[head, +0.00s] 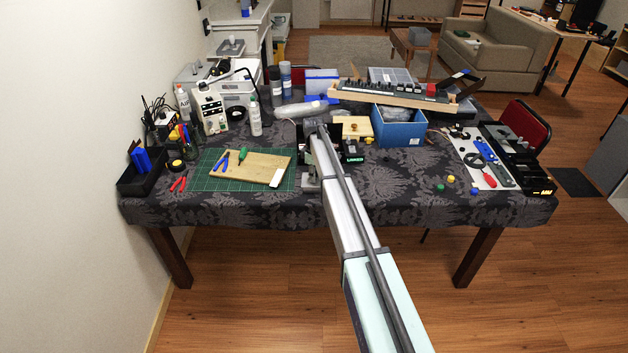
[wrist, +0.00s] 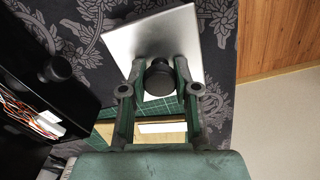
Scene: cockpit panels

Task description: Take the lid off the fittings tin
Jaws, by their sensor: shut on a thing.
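A square silver metal lid (wrist: 125,45) with a round black knob (wrist: 160,80) shows in the wrist view. My gripper (wrist: 161,68) is shut on the knob, with one finger on each side. The lid hides what lies directly beneath it, and I cannot make out the tin's walls. I cannot tell whether the lid touches the tin. In the head view a small grey metal piece (head: 310,184) shows just left of my arm, near the table's front. My arm hides the gripper's fingers there.
A green cutting mat (head: 212,178) with a wooden board (head: 262,168) lies to the left. A blue box (head: 398,128) and a wooden-topped box (head: 352,127) stand behind. A black case with orange wires (wrist: 40,117) is close by in the wrist view.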

